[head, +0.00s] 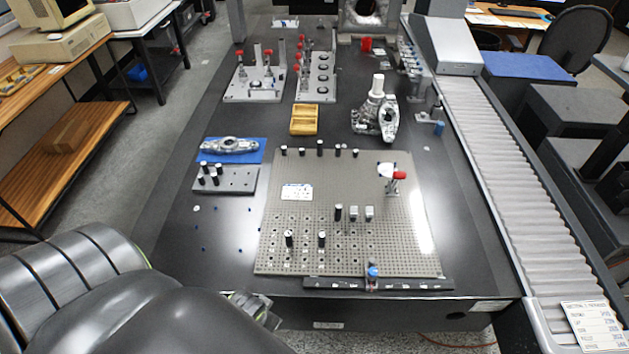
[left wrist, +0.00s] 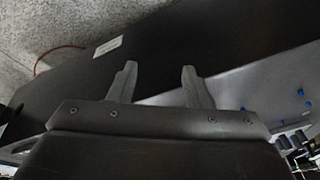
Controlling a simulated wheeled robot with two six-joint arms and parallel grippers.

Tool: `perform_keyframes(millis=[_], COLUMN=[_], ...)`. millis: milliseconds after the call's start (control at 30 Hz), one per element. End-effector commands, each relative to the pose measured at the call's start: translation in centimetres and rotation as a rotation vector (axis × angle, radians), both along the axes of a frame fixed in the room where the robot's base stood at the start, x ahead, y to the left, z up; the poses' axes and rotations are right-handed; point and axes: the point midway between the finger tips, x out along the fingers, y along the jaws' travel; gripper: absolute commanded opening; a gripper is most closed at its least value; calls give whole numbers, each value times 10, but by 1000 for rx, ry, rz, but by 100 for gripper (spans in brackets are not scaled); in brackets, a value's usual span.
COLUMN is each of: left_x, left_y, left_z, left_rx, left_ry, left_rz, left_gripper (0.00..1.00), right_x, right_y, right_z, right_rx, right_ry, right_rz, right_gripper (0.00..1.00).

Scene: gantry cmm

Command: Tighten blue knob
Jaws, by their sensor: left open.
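The blue knob (head: 373,272) sits on a small upright fixture at the front edge of the perforated plate (head: 262,262), on a dark strip (head: 420,284). My left gripper (head: 258,309) is low at the table's front edge, left of the knob and well apart from it, partly hidden by my own arm. In the left wrist view the two fingers of my left gripper (left wrist: 158,75) are spread with nothing between them. They face the table's dark front side. The blue knob does not show in that view. My right gripper is in neither view.
Black pins (head: 321,239) and a red-tipped clamp (head: 398,175) stand on the plate. A grey block with pins (head: 238,181) and a blue mat (head: 255,156) lie to its left. A roller conveyor (head: 510,190) runs along the right. The table's front left is mostly clear.

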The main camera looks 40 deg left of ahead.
Motion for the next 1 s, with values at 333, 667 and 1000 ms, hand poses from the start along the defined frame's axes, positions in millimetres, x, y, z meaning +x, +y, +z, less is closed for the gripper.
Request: perform_keyframes(millis=[333, 667, 1000], left_x=[70, 196, 260], left_y=[-28, -100, -159], left_z=[21, 105, 202], left_rx=[-59, -153, -167], left_ry=[23, 123, 210], left_rz=[73, 201, 271], left_gripper=[45, 45, 45], right_x=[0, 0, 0], right_y=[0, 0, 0], right_z=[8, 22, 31], right_rx=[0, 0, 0], right_ry=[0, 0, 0], right_rz=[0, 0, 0], right_gripper=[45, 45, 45])
